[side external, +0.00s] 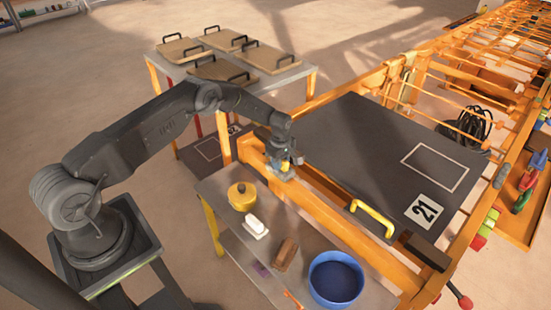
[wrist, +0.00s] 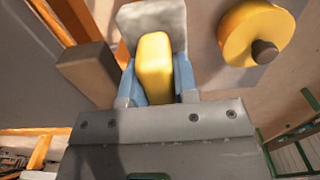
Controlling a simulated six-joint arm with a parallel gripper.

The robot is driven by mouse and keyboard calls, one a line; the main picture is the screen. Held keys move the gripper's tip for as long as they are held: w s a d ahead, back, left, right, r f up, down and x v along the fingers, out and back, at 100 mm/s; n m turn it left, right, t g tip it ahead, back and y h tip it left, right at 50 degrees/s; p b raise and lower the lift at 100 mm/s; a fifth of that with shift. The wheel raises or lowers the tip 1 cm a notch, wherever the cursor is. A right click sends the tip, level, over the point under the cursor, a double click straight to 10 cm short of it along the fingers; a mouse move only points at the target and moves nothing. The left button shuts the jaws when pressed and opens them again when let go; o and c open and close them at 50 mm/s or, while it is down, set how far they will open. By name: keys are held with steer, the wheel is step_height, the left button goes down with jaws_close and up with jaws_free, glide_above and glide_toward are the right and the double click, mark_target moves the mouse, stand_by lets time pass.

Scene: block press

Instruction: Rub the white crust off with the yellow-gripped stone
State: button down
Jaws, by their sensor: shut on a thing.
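My gripper (side external: 284,162) is shut on the yellow grip (wrist: 154,66) of the stone, with a blue finger on each side in the wrist view. The pale grey stone (wrist: 152,22) shows beyond the grip. In the side view the stone is down at the near orange beam (side external: 335,219), close to its far left end. Whether it touches the beam is hard to tell. A pale patch shows under my gripper there, but I cannot tell crust from stone. No white crust can be made out clearly elsewhere.
A grey side table (side external: 215,187) beside the beam holds a yellow round pot (side external: 242,197), a white-topped tool (side external: 256,225), a brown block (side external: 286,254) and a blue bowl (side external: 336,279). A dark plate (side external: 350,150) with a yellow handle (side external: 373,217) lies behind the beam.

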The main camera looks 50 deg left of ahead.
steer(key=shift+r, duration=4.1)
